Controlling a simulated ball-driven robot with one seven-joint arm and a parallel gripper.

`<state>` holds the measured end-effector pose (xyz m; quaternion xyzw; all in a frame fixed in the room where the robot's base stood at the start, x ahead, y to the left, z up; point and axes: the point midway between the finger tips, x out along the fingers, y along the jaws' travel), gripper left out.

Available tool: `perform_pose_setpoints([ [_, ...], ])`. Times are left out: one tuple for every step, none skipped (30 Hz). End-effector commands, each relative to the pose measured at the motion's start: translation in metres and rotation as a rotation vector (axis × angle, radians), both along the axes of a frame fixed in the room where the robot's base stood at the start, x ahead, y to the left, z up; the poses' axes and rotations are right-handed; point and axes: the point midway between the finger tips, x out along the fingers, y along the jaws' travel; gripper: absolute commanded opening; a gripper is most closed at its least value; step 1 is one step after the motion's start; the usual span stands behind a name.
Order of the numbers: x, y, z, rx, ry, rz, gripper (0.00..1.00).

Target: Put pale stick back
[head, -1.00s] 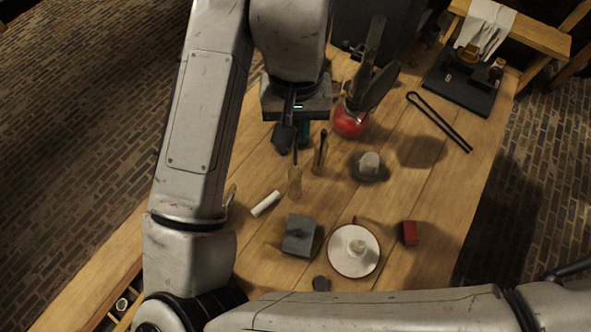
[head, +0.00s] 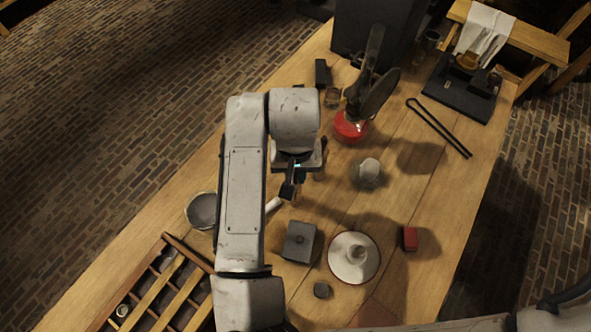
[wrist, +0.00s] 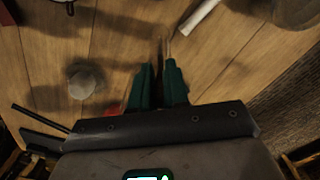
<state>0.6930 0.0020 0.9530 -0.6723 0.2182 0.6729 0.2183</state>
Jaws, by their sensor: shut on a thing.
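A white, pale stick (head: 273,205) lies on the wooden table, partly hidden by my arm in the head view. In the wrist view the pale stick (wrist: 199,17) lies beyond my fingertips, apart from them. My gripper (head: 289,190) is low over the table, just above and right of the stick in the head view. In the wrist view my gripper (wrist: 160,70) has its green fingers close together on a thin, dark tool (wrist: 161,47); its exact kind is unclear. A wooden compartment tray (head: 172,262) stands at the lower left.
A grey bowl (head: 203,210) is left of my arm. A red lamp (head: 350,126) and a grey-white piece (head: 369,168) stand behind right. The right middle is fairly clear.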

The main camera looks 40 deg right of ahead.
Motion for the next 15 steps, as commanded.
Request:
perform_pose_setpoints([
  [0.0001, 0.0, 0.0, 0.0, 0.0, 0.0, 0.0],
  [0.0001, 0.0, 0.0, 0.0, 0.0, 0.0, 0.0],
  [0.0001, 0.0, 0.0001, 0.0, 0.0, 0.0, 0.0],
  [0.0001, 0.0, 0.0001, 0.0, 0.0, 0.0, 0.0],
  [0.0001, -0.0001, 0.0001, 0.0, 0.0, 0.0, 0.0],
  [0.0001, -0.0001, -0.0005, 0.0, 0.0, 0.0, 0.0],
  [0.0001, -0.0001, -0.0015, 0.0, 0.0, 0.0, 0.0],
  [0.0001, -0.0001, -0.0026, 0.0, 0.0, 0.0, 0.0],
  [0.0001, -0.0001, -0.0039, 0.0, 0.0, 0.0, 0.0],
  [0.0001, 0.0, -0.0037, 0.0, 0.0, 0.0, 0.16],
  [0.0002, 0.0001, -0.0029, 0.0, 0.0, 0.0, 0.19],
  [0.0002, 0.0001, -0.0027, 0.0, 0.0, 0.0, 0.22],
  [0.0001, 0.0, -0.0027, 0.0, 0.0, 0.0, 0.25],
  [0.0001, 0.0, -0.0027, 0.0, 0.0, 0.0, 0.28],
  [0.0001, 0.0, -0.0027, 0.0, 0.0, 0.0, 0.32],
])
